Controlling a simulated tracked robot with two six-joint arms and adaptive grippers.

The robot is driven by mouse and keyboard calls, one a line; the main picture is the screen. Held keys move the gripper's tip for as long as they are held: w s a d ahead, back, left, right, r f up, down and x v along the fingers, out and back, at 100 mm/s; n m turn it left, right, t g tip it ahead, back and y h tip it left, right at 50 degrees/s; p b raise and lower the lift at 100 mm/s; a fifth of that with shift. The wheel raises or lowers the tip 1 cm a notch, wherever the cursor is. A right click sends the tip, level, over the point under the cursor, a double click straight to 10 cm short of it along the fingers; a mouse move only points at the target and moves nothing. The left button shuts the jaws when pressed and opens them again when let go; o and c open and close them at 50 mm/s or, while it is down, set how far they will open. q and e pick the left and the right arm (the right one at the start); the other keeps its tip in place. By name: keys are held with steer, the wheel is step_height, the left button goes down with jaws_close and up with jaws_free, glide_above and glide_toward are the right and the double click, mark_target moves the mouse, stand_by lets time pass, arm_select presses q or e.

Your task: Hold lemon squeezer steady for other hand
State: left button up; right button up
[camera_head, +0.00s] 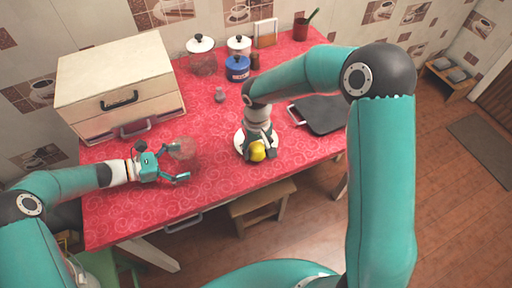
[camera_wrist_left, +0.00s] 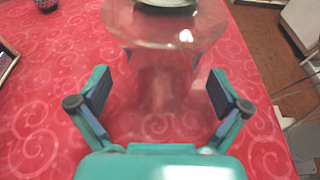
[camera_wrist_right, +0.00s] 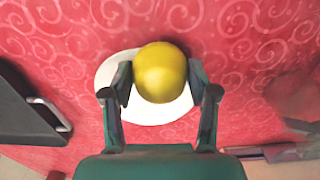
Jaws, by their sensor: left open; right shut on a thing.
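A clear glass vessel, which looks like the lemon squeezer (camera_head: 183,148), stands on the red cloth at the left of the counter. In the left wrist view the squeezer (camera_wrist_left: 165,32) is see-through, with a wide upper part. My left gripper (camera_head: 171,163) is open, its fingers spread on either side of the squeezer's near side, with gaps visible. My right gripper (camera_wrist_right: 160,80) is shut on a yellow lemon (camera_wrist_right: 160,72), also visible in the head view (camera_head: 257,151). The lemon is over a white plate (camera_wrist_right: 145,115); whether it touches the plate is unclear.
A cream drawer box (camera_head: 115,75) stands behind my left gripper. Lidded jars (camera_head: 201,58), a blue jar (camera_head: 237,68) and a red cup (camera_head: 300,31) are at the back. A small grey shaker (camera_head: 220,95) stands mid-counter. A black flat object (camera_head: 322,114) lies at the right.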

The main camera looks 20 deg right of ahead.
arm_select(q)
steer(key=shift+d+f, duration=0.1)
steer(key=shift+d, duration=0.25)
arm_select(e)
steer(key=shift+f, duration=0.1)
